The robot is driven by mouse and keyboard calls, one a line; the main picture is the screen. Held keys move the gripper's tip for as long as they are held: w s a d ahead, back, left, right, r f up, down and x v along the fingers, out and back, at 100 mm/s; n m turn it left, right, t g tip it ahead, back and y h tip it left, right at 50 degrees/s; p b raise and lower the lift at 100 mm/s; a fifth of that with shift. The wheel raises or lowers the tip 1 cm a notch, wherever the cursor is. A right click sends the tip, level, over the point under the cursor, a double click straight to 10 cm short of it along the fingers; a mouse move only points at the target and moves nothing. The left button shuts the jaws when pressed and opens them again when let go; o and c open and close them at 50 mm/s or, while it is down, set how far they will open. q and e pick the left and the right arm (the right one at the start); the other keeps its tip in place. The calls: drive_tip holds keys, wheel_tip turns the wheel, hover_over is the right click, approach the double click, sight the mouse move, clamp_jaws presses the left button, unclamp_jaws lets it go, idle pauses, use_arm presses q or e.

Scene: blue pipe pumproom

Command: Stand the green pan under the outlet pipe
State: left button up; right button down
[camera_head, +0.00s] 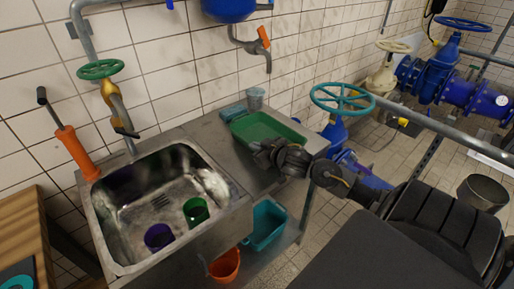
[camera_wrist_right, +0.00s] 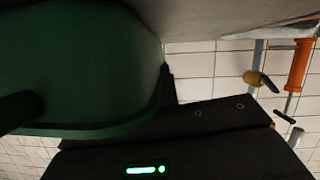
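The green pan (camera_head: 268,126) is at the metal counter, right of the sink, upright and seemingly empty. A grey outlet pipe (camera_head: 251,46) with an orange lever hangs from the blue tank on the wall. Its mouth is above the pan in the head view; the depth between them is hard to judge. My right gripper (camera_head: 262,150) is at the pan's front rim. In the right wrist view the pan (camera_wrist_right: 85,60) fills the upper left, with a dark finger across it; the grip itself is hidden. My left gripper is out of view.
The sink (camera_head: 150,213) holds a purple cup (camera_head: 159,237) and a green cup (camera_head: 196,211). A grey cup (camera_head: 255,98) and a teal-blue item (camera_head: 232,113) stand behind the pan. A teal valve wheel (camera_head: 342,98) rises right of the counter. A teal bin (camera_head: 266,225) sits below.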

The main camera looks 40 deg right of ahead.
drive_tip(key=shift+r, duration=0.1)
drive_tip(key=c, duration=2.1)
unclamp_jaws()
drive_tip(key=shift+f, duration=0.2)
drive_tip(key=o, duration=0.4)
drive_tip(key=shift+r, duration=0.1)
